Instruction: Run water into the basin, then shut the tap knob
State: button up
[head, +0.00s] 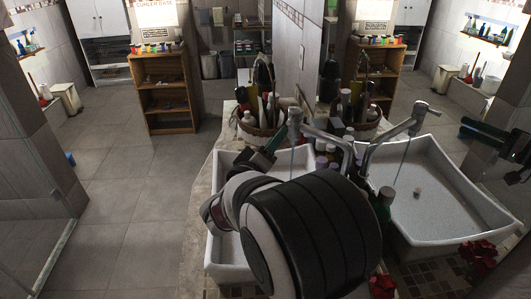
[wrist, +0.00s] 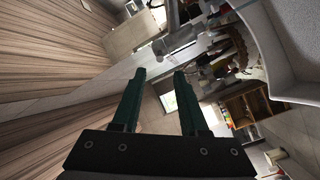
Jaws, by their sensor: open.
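The pale basin (head: 217,225) is below my arm, which hides much of it. The grey tap (head: 325,136) reaches left over the basin, with a upright, knob-like end (head: 295,116). A thin bluish stream (head: 292,158) hangs below that end, as of running water. My gripper (head: 267,148) has dark green fingers and is just left of and below the tap's end, apart from it as far as I can tell. In the wrist view my gripper (wrist: 159,76) is open, with nothing between the fingers. The water level in the basin is hidden.
A mirror on the right repeats the basin (head: 440,205), tap, stream and arm. A basket of bottles (head: 262,135) stands behind the tap, with more bottles beside it. Red flowers (head: 382,287) are at the front.

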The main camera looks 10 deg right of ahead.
jog(key=v, duration=0.6)
jog(key=shift+s+a, duration=0.15)
jog(key=shift+s, duration=0.2)
dwell(7.0)
